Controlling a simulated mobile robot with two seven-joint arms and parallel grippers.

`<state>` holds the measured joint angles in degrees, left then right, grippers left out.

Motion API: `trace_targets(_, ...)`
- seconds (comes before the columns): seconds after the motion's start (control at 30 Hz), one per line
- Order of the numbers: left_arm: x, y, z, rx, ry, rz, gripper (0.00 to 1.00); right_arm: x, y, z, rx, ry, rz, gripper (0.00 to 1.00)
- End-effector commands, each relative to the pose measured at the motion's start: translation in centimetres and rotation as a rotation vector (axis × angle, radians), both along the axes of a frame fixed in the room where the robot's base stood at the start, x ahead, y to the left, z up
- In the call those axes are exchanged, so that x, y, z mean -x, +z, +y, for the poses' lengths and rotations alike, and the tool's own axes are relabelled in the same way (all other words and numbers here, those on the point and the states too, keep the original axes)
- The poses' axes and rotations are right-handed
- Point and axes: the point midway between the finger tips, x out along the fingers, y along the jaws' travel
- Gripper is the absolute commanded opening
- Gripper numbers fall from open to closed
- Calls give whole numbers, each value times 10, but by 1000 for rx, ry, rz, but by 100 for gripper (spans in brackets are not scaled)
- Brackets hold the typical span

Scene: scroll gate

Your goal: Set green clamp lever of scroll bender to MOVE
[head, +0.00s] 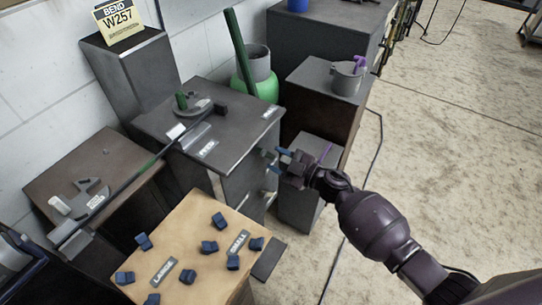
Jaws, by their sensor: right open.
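The scroll bender (198,106) sits on top of the dark middle cabinet. A short green lever (181,101) stands up at its left side; I take it for the clamp lever. A long thin bar (125,182) runs from the bender down to the left bench. Small white labels (207,149) lie on the cabinet top, too small to read. My right gripper (279,160) is open and empty beside the cabinet's right-hand drawer face, lower than the top and well apart from the lever. My left gripper is not in view.
A wooden-topped table (200,215) with several dark blue blocks stands in front. A grey scroll-shaped piece (82,194) lies on the left bench. A green container (262,86) and a grey pot (348,79) stand behind. Open floor (450,130) lies to the right.

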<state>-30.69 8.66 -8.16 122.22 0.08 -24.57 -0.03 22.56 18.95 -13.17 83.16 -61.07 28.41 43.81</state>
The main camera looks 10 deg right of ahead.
Motion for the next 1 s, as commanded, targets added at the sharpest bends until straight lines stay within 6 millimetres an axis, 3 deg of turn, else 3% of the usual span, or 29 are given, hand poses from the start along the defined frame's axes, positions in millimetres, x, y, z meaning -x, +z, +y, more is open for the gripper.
trace_targets(0.2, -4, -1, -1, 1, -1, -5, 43, -13, -1, 13, 0, 1, 0, 43)
trace_targets(0.53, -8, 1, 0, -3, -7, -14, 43, -16, 0, 16, 0, 0, 0, 43)
trace_targets(0.57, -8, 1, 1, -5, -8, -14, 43, -16, 0, 16, 0, 0, 0, 41)
trace_targets(0.83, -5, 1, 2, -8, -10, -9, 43, -16, 0, 15, 0, 0, 0, 0)
trace_targets(1.0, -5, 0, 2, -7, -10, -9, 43, -15, 0, 15, 0, 0, 0, 0)
